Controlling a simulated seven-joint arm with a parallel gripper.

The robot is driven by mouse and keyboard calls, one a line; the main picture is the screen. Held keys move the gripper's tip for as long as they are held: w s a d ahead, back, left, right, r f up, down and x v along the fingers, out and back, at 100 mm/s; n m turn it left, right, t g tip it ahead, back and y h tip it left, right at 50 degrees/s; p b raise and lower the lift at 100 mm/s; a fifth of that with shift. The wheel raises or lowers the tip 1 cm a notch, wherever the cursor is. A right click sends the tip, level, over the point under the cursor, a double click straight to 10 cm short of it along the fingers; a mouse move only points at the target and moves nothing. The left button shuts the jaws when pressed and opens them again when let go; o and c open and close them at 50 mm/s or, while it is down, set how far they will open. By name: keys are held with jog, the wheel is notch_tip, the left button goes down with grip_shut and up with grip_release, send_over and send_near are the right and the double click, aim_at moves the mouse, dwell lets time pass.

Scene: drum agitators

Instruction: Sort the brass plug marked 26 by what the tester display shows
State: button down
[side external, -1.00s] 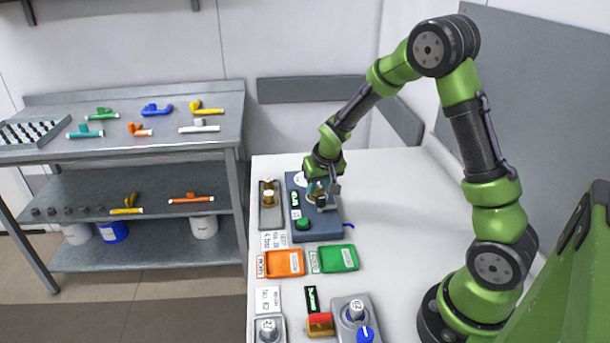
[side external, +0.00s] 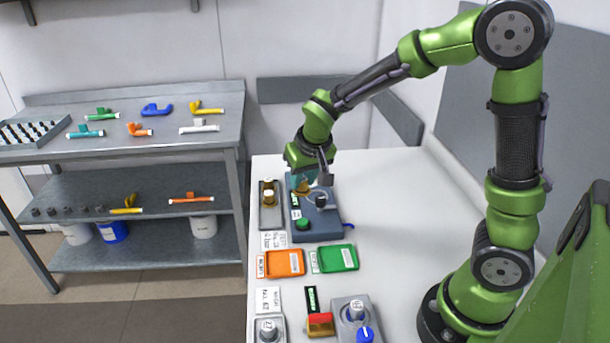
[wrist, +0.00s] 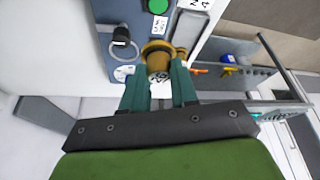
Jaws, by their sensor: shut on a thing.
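My gripper (side external: 313,183) is shut on a brass plug (side external: 302,188) and holds it over the left part of the blue-grey tester (side external: 328,226). In the wrist view the brass plug (wrist: 157,51) sits between the two teal fingers; its marking is not clearly legible. An orange tray (side external: 284,274) and a green tray (side external: 338,269) lie in front of the tester.
A grey tray (side external: 264,220) with another brass piece (side external: 268,197) stands left of the tester. A green button (side external: 302,223) is on the tester. A second station with a blue knob (side external: 365,335) is at the front. The table's right side is clear.

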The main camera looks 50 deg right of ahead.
jog(key=s+a+f+m+g+h, duration=0.1)
jog(key=s+a+f+m, duration=0.1)
jog(key=s+m, duration=0.35)
jog(key=s+a+f+m+g+h, duration=0.1)
jog(key=s+f+m+g+h, duration=0.15)
jog(key=s+m, duration=0.35)
jog(key=shift+n+t+y, duration=0.35)
jog(key=shift+n+y, duration=0.1)
jog(key=shift+n, duration=0.2)
jog(key=shift+s+a+f, duration=0.1)
jog(key=shift+s+f, duration=0.1)
jog(key=shift+f, duration=1.25)
jog(key=shift+s+a+f, duration=0.1)
jog(key=shift+s+f, duration=0.05)
jog(key=shift+f, duration=1.3)
jog(key=shift+f, duration=0.4)
jog(key=c, duration=0.8)
grip_release()
jog(key=o, duration=0.3)
